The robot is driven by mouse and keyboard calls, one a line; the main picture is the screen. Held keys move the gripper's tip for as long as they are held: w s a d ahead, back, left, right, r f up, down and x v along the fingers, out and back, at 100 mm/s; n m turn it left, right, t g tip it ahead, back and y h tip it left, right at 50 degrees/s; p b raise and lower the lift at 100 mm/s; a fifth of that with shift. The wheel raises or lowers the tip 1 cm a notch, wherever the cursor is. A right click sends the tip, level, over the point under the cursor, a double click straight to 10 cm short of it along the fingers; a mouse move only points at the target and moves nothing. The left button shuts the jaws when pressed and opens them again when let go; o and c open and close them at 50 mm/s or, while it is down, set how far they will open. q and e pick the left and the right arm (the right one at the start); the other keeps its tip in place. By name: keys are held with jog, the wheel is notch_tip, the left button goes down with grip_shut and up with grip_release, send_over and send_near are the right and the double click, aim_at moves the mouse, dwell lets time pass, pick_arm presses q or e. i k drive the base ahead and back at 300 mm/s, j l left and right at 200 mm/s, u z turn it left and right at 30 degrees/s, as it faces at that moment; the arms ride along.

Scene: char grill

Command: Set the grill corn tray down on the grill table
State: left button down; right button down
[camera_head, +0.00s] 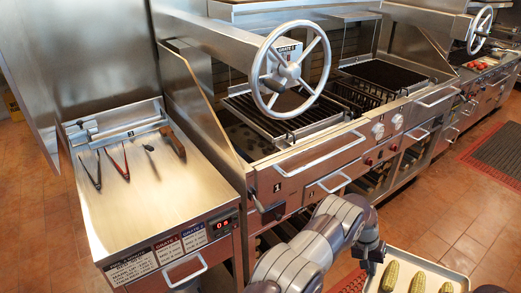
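The grill corn tray (438,263) is a pale metal tray with several yellow-green corn cobs on it. It is at the bottom right, above the floor and in front of the grill line, and the lower frame edge cuts it off. My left gripper (371,264) is at the tray's left rim and looks closed on it; the fingertips are small. A dark piece at the tray's right side, at the frame edge, may be my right gripper (488,289); its fingers are hidden. The steel table (160,205) at the left has a wide bare top.
Tongs and other utensils (122,163) hang or lie at the back of the steel table. The grill (285,115) with a large handwheel (290,67) stands right of it. Handles stick out along the fronts. Tiled floor (440,215) is open at the right, with a dark mat (497,152).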

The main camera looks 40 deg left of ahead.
aim_at(157, 198)
jog(key=u, duration=1.9)
